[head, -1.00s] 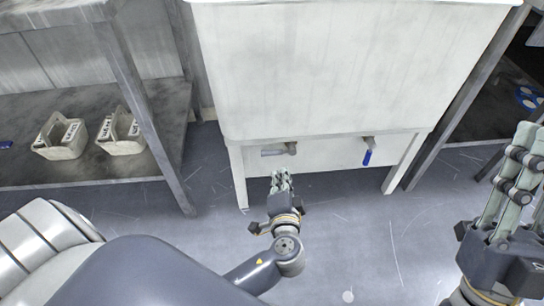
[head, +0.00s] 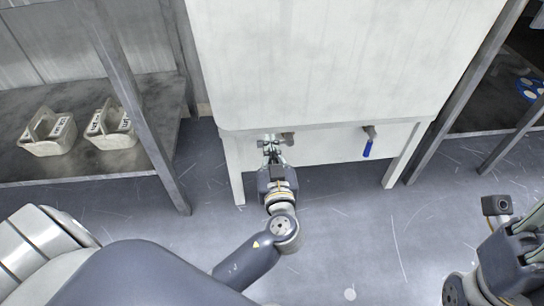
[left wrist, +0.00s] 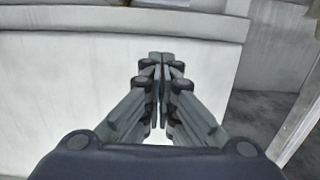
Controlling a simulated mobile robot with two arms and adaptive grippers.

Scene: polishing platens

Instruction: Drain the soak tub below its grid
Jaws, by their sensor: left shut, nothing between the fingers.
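The soak tub (head: 340,65) is a large white box on legs, filling the upper middle of the head view. Two valves stick out under its lower edge. The left valve (head: 288,139) is grey; its handle is largely hidden by my left gripper. The right valve has a blue lever (head: 367,149) hanging down. My left gripper (head: 269,142) is shut and empty, right beside the left valve; I cannot tell whether it touches. Its fingertips meet in the left wrist view (left wrist: 160,62). My right gripper (head: 525,235) is partly cut off at the right edge. The tub's grid is not visible.
A grey shelf (head: 80,160) at left holds two white caddies (head: 48,133) with labels. Another dark shelf at right holds a blue-and-white item (head: 530,90). The floor (head: 350,230) before the tub is clear.

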